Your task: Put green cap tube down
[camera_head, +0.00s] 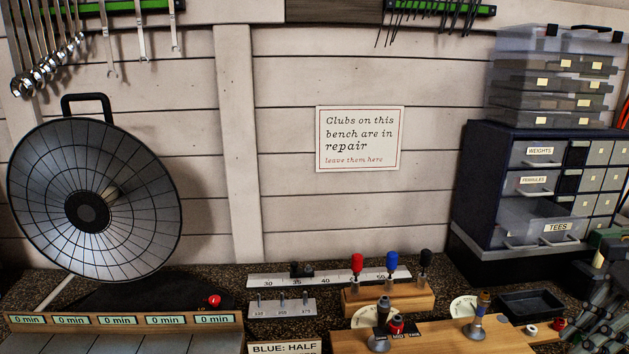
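I see no tube with a green cap in the head view. Neither my left nor my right gripper can be made out, so what they hold is hidden from me. A wooden block (408,302) on the bench carries three upright pieces with red (357,263), blue (391,260) and black (425,260) tops. In front of it, a light wooden board (436,338) bears small upright pieces on metal bases, one with a red part (396,325).
A round fan-like heater (140,205) stands at the left behind a row of "0 min" displays (76,320). A ruler (335,279) and a small pegged plate (282,308) lie mid-bench. A black tray (531,304) sits before the drawer cabinet (487,190). Grey metal shapes (600,315) crowd the lower right.

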